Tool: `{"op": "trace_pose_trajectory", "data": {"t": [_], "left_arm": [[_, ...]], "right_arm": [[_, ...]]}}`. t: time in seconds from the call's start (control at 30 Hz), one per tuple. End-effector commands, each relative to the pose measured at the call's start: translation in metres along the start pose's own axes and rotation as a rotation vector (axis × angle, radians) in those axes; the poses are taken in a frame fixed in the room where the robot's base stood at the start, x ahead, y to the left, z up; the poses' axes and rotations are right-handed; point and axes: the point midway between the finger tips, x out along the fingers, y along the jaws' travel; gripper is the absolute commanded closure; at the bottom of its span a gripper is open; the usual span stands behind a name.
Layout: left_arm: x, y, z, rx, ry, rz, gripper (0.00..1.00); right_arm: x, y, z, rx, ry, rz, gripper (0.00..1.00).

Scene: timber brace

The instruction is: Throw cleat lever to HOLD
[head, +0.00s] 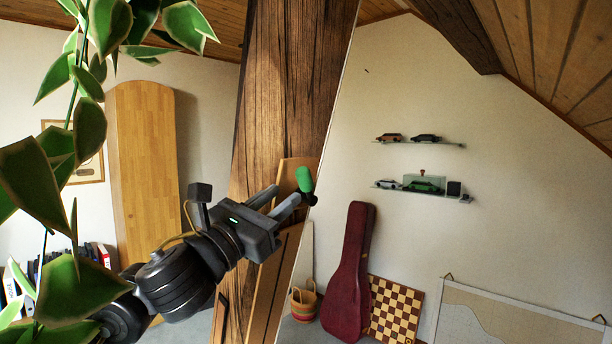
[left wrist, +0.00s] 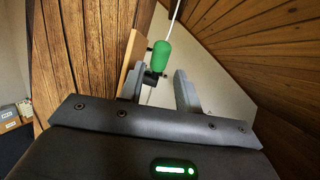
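The cleat lever has a green grip (head: 304,180) and a dark lower part. It sits at the right side of a wooden board (head: 290,172) on the timber post (head: 288,80). My left gripper (head: 287,194) reaches in from the left, its fingers apart and pointing at the lever. In the left wrist view the green grip (left wrist: 160,57) stands just beyond and between the open fingertips (left wrist: 158,80), nearer the left finger. I cannot tell whether either finger touches it. No HOLD mark is readable. My right gripper is not in view.
A leafy plant (head: 65,150) hangs close at the left. A pale cord (head: 343,65) runs up beside the post. A red instrument case (head: 348,275), a checkered board (head: 395,308) and a basket (head: 304,302) stand behind. Shelves (head: 420,190) with model cars are on the far wall.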

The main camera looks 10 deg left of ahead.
Motion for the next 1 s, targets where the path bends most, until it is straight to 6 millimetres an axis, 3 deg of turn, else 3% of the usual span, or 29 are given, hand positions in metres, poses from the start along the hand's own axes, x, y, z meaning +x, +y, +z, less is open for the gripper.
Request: {"op": "trace_pose_trajectory", "data": {"t": [0.2, 0.4, 0.83, 1.0], "left_arm": [[0.044, 0.000, 0.003, -0.007, 0.003, -0.001, 0.66], [0.070, 0.000, 0.002, -0.004, 0.002, -0.001, 0.66], [0.079, 0.000, -0.001, -0.002, 0.002, 0.000, 0.66], [0.079, 0.000, 0.000, -0.002, 0.001, 0.000, 0.87]], "right_arm": [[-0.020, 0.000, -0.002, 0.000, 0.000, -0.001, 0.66], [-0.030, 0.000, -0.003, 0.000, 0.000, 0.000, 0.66], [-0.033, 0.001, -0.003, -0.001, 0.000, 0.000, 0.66], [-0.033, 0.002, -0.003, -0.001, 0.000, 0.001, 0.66]]}}
